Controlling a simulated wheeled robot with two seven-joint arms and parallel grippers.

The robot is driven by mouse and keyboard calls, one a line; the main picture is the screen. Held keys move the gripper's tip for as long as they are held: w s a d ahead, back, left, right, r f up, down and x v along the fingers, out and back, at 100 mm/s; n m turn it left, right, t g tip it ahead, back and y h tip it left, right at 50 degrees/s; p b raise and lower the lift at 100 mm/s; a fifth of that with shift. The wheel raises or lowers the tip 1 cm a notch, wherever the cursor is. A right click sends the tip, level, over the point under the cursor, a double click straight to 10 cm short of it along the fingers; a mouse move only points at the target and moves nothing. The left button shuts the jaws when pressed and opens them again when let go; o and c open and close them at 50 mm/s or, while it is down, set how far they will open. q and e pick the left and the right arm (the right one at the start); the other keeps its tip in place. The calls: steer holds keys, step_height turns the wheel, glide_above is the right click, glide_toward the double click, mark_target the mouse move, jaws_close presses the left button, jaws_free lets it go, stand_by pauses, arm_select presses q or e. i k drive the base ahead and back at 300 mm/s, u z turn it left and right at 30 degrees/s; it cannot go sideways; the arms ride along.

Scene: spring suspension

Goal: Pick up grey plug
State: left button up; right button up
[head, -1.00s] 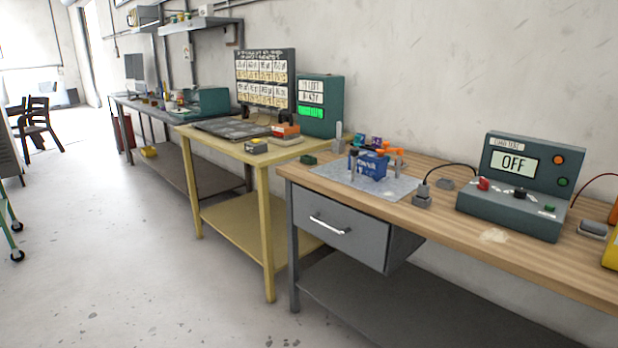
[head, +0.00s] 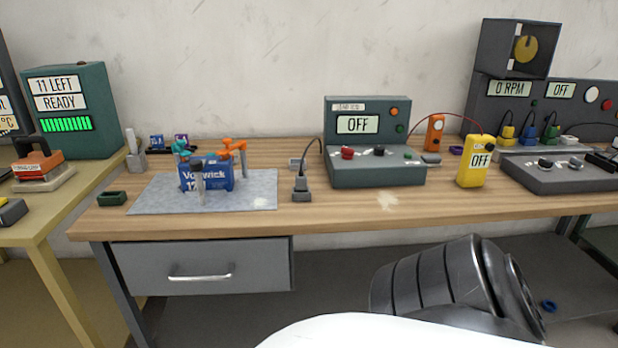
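A grey plug (head: 301,187) with a dark cord stands upright on the wooden workbench, just right of the grey mat. Its cord rises and curves back toward the grey-green load-test box (head: 375,165), whose screen reads OFF. A small grey socket-like piece (head: 297,163) lies behind the plug, partly hidden by the cord. Neither of my grippers shows in the head view. Only dark arm links and a white part of my body show at the bottom right, below the bench front.
A blue battery (head: 207,178) with orange and teal clamps stands on the grey mat (head: 255,200). A yellow meter (head: 475,162) stands right of the load-test box. A drawer (head: 210,268) hangs under the bench. The bench front near the plug is clear.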

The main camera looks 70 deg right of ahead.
mark_target(301, 180)
steer(key=z, duration=0.9)
steer(key=i, duration=0.85)
steer(key=z, duration=0.85)
